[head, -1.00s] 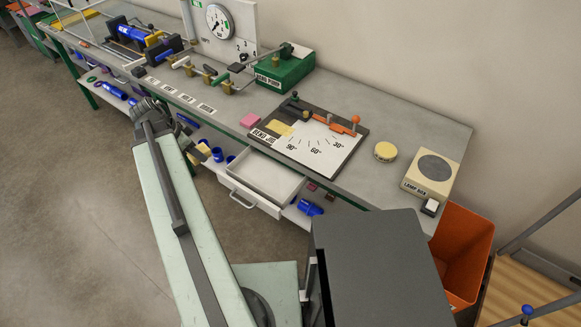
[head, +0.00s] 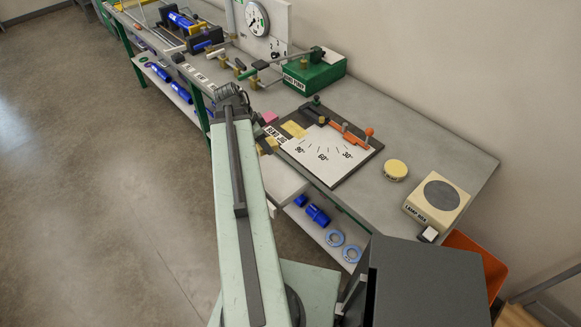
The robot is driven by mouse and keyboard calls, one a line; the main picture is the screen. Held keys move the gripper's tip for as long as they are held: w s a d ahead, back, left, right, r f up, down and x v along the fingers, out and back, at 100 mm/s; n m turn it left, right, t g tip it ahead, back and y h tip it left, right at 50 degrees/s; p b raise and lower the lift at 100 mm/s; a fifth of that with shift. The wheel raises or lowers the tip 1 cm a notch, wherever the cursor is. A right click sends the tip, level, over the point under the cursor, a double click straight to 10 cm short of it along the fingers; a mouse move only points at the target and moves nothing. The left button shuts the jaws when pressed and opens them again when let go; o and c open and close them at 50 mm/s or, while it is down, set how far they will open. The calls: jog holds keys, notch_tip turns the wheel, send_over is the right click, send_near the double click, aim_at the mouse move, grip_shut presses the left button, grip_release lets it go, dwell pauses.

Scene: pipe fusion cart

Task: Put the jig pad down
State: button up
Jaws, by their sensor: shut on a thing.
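My gripper (head: 267,144) is at the far end of my pale green arm, by the front edge of the bench and left of the bend jig. It is small and partly hidden by my arm. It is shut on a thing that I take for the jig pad. A small yellow part shows there, but I cannot tell whether it is pad or finger. The bend jig (head: 345,160) is a white angle board with a dark border and an orange arm. A flat yellow piece (head: 294,129) lies on its left corner. A pink block (head: 269,117) sits beside it, partly hidden.
An open drawer (head: 285,183) juts out below the jig, partly behind my arm. A green box (head: 314,72) stands behind the jig. A round yellow tin (head: 396,170) and a lamp box (head: 437,200) stand to the right. Bare bench lies between jig and tin.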

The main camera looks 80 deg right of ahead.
aim_at(269, 137)
jog(key=shift+s+d+m, duration=0.25)
jog(key=shift+d+m, duration=0.05)
jog(key=shift+d, duration=0.65)
jog(key=shift+s+d+m, duration=0.2)
jog(key=shift+d+m, duration=0.1)
jog(key=shift+d, duration=0.6)
jog(key=shift+a+f, duration=0.15)
jog(key=shift+f, duration=0.05)
notch_tip(269, 137, down, 18)
jog(key=b, duration=1.8)
jog(key=shift+r, duration=0.25)
jog(key=shift+f, duration=0.15)
jog(key=o, duration=1.2)
